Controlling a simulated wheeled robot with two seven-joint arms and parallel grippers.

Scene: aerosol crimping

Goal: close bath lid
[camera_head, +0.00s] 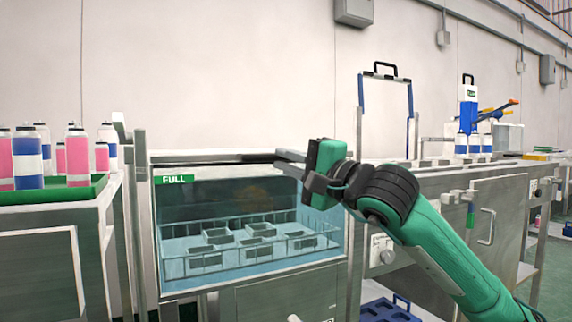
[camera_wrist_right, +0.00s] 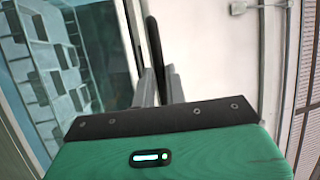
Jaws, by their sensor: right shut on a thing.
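A dark bar (camera_head: 255,158) runs flat along the top of the bath and looks like the lid's edge; how far the lid is shut I cannot tell. My left gripper is not in view.
A green tray (camera_head: 55,195) of pink and blue cans stands on a cabinet at left. A steel bench (camera_head: 445,183) adjoins at right, with a tall frame with a black handle (camera_head: 385,66) behind it. A blue crate (camera_head: 385,312) lies low at the front.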

